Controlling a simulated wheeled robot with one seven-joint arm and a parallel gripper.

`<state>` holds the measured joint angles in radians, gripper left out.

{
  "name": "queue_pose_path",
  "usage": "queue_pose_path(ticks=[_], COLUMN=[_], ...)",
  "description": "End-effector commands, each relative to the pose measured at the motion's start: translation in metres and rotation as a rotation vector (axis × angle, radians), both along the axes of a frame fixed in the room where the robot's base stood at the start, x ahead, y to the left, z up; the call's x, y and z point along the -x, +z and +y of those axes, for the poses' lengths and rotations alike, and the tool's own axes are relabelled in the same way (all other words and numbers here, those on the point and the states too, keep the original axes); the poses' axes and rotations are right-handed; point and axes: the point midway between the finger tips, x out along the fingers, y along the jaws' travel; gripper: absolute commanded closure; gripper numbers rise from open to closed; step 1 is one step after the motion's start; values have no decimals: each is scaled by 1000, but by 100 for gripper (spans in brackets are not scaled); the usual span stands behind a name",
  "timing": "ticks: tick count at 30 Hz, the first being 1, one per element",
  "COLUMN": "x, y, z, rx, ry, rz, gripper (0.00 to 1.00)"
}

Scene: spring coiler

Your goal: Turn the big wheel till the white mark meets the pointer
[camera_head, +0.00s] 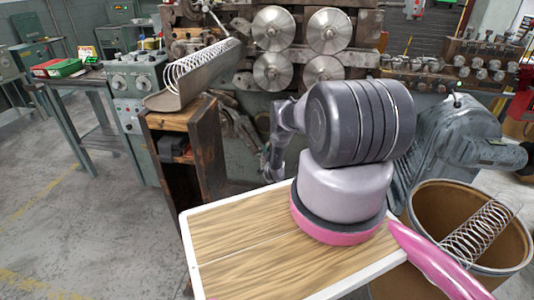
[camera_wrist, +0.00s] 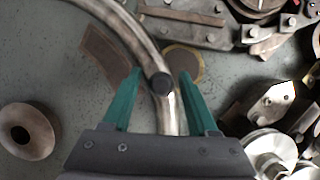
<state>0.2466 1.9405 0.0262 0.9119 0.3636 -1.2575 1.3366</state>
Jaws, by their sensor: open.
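In the wrist view the curved metal rim of the big wheel (camera_wrist: 133,32) comes down from the top left and passes between the green fingers of my gripper (camera_wrist: 160,78). A dark round knob (camera_wrist: 162,84) on the rim lies between the fingertips. The gripper is open, one finger on each side of the rim, with a gap showing on both sides. In the head view my arm covers the middle, and I cannot make out the gripper or the wheel there.
In the wrist view a brown disc (camera_wrist: 185,62) lies behind the right fingertip, and machine parts (camera_wrist: 272,103) crowd the right side. The head view shows a spring in a trough (camera_head: 180,88) on a wooden stand and a drum (camera_head: 428,215) holding another spring.

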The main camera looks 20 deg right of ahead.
Motion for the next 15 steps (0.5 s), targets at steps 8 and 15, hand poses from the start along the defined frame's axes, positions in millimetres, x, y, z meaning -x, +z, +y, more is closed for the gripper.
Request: queue_pose_path(ticks=[8, 15], x=[-6, -6], y=[-1, -1], z=[-1, -1], rx=[-1, -1], ry=[2, 2], rz=[1, 1], gripper=[41, 79])
